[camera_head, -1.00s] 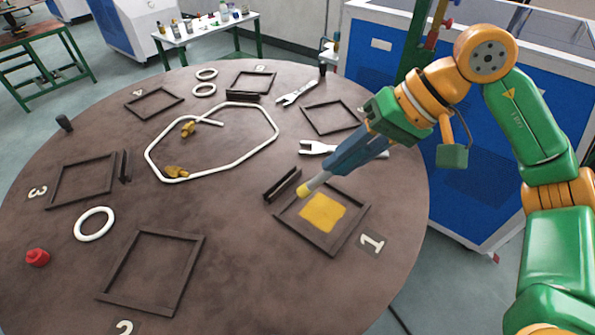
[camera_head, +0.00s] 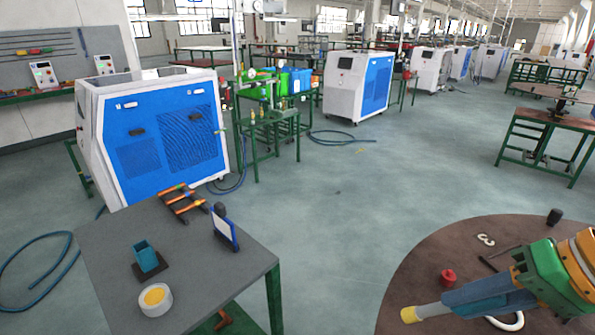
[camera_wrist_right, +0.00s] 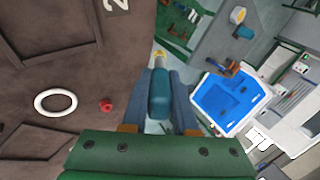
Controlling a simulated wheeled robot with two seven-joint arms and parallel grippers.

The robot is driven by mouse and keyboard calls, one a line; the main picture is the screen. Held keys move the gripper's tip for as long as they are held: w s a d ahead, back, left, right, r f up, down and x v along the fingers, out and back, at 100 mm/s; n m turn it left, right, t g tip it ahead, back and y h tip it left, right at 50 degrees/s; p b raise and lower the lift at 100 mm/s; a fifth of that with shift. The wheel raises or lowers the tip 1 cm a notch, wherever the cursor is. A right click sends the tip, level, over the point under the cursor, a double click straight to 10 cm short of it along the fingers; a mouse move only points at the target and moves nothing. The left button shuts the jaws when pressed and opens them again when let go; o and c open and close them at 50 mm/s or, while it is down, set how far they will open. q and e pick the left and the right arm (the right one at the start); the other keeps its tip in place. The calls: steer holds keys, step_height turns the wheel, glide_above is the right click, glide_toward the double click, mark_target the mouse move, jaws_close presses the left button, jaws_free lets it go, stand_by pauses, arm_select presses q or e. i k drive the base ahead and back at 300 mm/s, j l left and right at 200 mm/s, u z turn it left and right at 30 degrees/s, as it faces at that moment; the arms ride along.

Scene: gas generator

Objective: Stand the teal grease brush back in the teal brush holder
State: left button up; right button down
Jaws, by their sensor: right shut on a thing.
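The teal grease brush (camera_wrist_right: 160,95) is clamped between the two fingers of my right gripper (camera_wrist_right: 161,78), its yellow tip pointing away from the gripper. In the head view, my right gripper (camera_head: 450,303) is at the lower right above the round table, and the brush's yellow tip (camera_head: 410,314) sticks out to the left; its handle is mostly hidden by the fingers. The teal brush holder (camera_head: 146,256) is an open-topped box on a dark base on the grey table, far to the left of the gripper. It also shows in the wrist view (camera_wrist_right: 244,32). My left gripper is out of view.
A white tub with yellow contents (camera_head: 155,299) stands just in front of the holder. A blue-and-white panel (camera_head: 225,230) and an orange rack (camera_head: 182,203) are behind it on the grey table (camera_head: 205,285). Open floor separates this from the round table (camera_head: 420,275).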

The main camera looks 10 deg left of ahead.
mark_target(149, 263)
steer(key=u, duration=1.55)
steer(key=i+j+z, duration=0.55)
steer(key=j+z, duration=0.25)
steer(key=j, duration=0.15)
steer(key=i+j+z, duration=0.15)
steer(key=j+z, duration=0.15)
steer(key=i+j+z, duration=0.1)
steer(key=j+z, duration=0.15)
steer(key=j, duration=0.3)
steer(key=j+z, duration=0.3)
steer(key=i+j+z, duration=0.15)
steer(key=j+z, duration=0.15)
steer(key=j, duration=0.25)
steer(key=i, duration=0.05)
